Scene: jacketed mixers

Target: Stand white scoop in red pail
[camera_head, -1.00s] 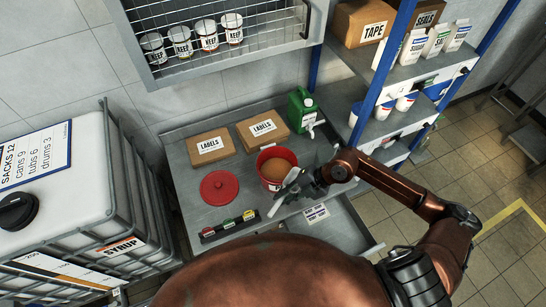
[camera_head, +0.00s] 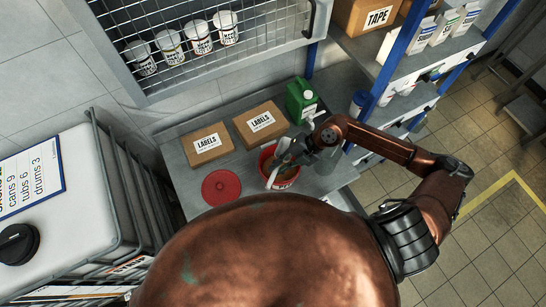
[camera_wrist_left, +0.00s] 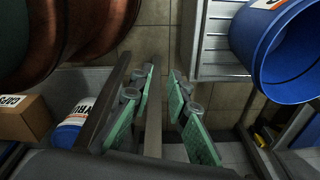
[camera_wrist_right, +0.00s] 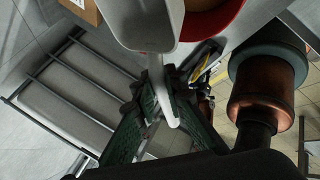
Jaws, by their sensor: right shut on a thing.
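The red pail (camera_head: 287,184) stands on the grey bench, with brown contents inside. My right gripper (camera_head: 297,152) is above the pail and hides part of its opening. It is shut on the handle of the white scoop (camera_head: 273,176), which slants across the pail's left side. In the right wrist view the scoop's bowl (camera_wrist_right: 143,22) points away from the fingers (camera_wrist_right: 162,95) and overlaps the edge of the red pail (camera_wrist_right: 222,18). I cannot tell whether the scoop is inside the pail or above it. My left gripper (camera_wrist_left: 160,105) is open and empty, away from the pail.
A red lid (camera_head: 221,187) lies left of the pail. Two labelled boxes (camera_head: 208,145) and a green jug (camera_head: 300,101) stand behind. A wire-front cabinet (camera_head: 215,45) hangs above. A blue-post shelf (camera_head: 398,62) stands right. A blue drum (camera_wrist_left: 280,50) shows near my left gripper.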

